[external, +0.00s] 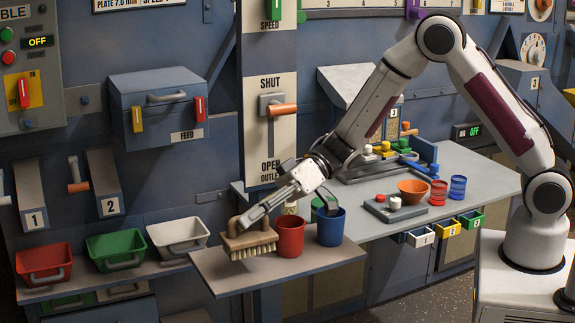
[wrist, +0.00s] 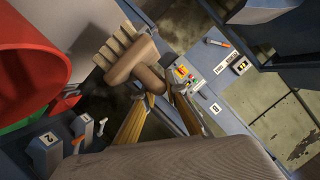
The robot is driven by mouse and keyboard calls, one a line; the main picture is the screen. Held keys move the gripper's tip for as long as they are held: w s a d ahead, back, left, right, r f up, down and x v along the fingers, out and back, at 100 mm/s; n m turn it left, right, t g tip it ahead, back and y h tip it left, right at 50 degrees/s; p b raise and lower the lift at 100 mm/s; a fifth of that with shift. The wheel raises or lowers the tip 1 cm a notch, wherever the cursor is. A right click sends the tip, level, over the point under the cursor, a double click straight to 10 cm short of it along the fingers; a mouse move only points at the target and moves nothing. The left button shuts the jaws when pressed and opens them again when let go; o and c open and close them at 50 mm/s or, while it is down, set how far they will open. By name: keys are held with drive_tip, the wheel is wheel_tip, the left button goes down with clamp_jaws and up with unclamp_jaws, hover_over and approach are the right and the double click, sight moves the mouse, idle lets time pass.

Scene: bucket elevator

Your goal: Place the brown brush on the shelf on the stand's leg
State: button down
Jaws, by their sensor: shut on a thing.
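The brown brush (external: 249,239), with pale bristles facing down, is at the left end of a brown board in the external view. My gripper (external: 239,222) reaches down to it from the right and is shut on its handle. In the wrist view the brush (wrist: 132,60) shows beyond the fingertips of my gripper (wrist: 163,92), bristles toward the upper left. I cannot tell whether the bristles touch the board. The brown board (external: 300,265) is a low flat shelf in front of the blue-grey machine; I cannot make out the leg that bears it.
A red cup (external: 290,236) stands close to the brush's right, with a blue cup (external: 330,227) beyond it. Red, green and white bins (external: 178,234) line a ledge to the left. The grey table (external: 460,200) holds a bowl, cups and small parts.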

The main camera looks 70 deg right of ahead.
sight(237, 232)
drive_tip(key=shift+w+a, duration=0.15)
drive_tip(key=shift+w, duration=0.75)
drive_tip(key=shift+w, duration=0.25)
drive_tip(key=shift+w+f, duration=0.15)
drive_tip(key=shift+f, duration=1.55)
drive_tip(key=shift+f, duration=0.6)
drive_tip(key=c, duration=2)
unclamp_jaws()
drive_tip(key=shift+c, duration=0.2)
